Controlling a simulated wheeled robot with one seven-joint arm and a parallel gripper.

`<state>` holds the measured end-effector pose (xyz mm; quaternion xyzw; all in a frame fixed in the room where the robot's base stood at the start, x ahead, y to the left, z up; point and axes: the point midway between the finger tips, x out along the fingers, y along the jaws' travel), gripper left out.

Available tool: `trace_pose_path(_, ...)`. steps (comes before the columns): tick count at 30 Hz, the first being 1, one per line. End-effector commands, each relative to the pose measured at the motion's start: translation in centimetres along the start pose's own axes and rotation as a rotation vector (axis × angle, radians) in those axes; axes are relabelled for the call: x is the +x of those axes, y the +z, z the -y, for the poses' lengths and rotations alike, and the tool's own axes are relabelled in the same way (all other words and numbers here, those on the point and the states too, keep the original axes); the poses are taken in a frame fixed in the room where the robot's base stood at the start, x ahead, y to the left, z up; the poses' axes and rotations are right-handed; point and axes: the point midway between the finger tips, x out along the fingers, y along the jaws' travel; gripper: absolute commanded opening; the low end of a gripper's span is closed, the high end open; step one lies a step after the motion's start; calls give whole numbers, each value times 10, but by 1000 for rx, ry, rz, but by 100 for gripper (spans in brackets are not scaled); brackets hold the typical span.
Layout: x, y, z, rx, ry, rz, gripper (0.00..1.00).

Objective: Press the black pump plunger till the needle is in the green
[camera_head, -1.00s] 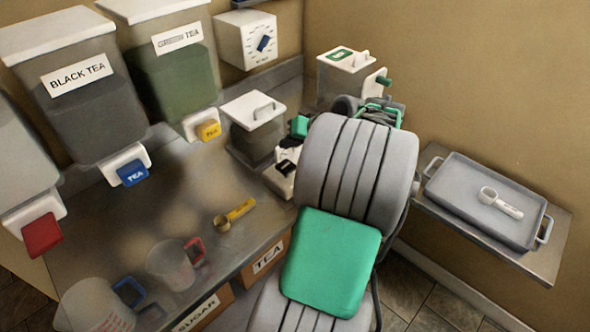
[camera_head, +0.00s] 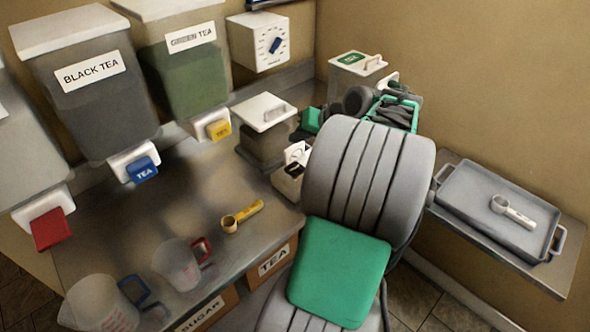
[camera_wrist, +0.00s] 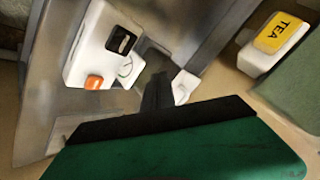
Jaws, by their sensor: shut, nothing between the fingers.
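The pump device is a small white box (camera_head: 289,179) on the counter, partly behind my arm in the head view. In the wrist view the white box (camera_wrist: 95,45) shows at upper left, with a black square top, likely the plunger (camera_wrist: 121,40), and an orange button (camera_wrist: 94,82). A pale round face, likely the gauge (camera_wrist: 126,69), is seen edge-on; its needle and green zone cannot be read. My gripper (camera_wrist: 158,88) is shut and empty, its dark fingers beside the box, apart from the plunger in the picture.
A lidded canister (camera_head: 264,135) stands left of the box. Tea dispensers (camera_head: 88,100) line the back, with a yellow tap (camera_wrist: 281,32) near my gripper. A grey tray (camera_head: 500,215) is at right.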

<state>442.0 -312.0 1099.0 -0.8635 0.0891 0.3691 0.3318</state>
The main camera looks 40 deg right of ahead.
Motion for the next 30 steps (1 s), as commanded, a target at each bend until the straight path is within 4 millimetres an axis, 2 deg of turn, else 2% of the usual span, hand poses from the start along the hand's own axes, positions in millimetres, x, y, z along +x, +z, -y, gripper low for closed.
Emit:
trace_pose_path(6,26,19,-18,1,0,1,0)
trace_pose_path(15,52,38,-38,0,0,0,0)
trace_pose_path(30,55,40,-40,0,0,0,0)
